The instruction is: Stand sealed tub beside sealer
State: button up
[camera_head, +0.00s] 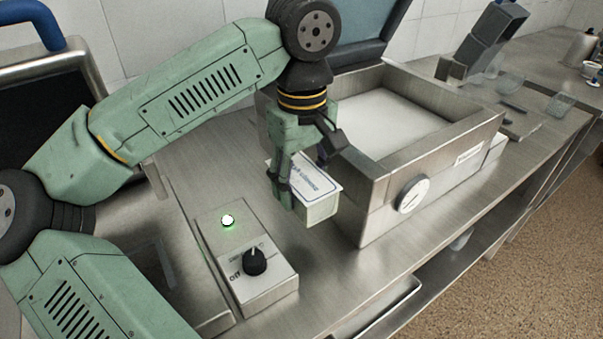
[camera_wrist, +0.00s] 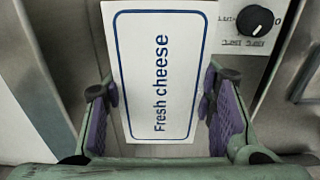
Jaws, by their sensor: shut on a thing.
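A white tub (camera_head: 316,208) with a flat, blue-bordered label lid is in my gripper (camera_head: 299,188), right of centre in the head view. In the wrist view the tub lid (camera_wrist: 160,65) reads "Fresh cheese" and lies between the purple pads of my gripper (camera_wrist: 162,105). The tub looks upright, over the counter just left of a big steel chamber machine (camera_head: 375,205) with a round gauge and a raised lid. I cannot tell if its base touches the counter. A control box (camera_head: 270,283) with a black knob and green light is left of the tub.
The steel counter (camera_head: 345,265) has bare space in front of the tub, between the control box and the chamber machine. The machine's raised wall stands close on the tub's right. More equipment (camera_head: 490,45) stands at the far right. The counter's front edge runs along the lower right.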

notch_tip(320, 180, down, 9)
jog(key=b, duration=0.6)
jog(key=shift+f, duration=0.1)
jog(key=o, duration=1.6)
jog(key=shift+c, duration=0.2)
jog(key=shift+r+p, duration=3.5)
jog(key=shift+r, duration=2.1)
jog(key=shift+f, duration=0.1)
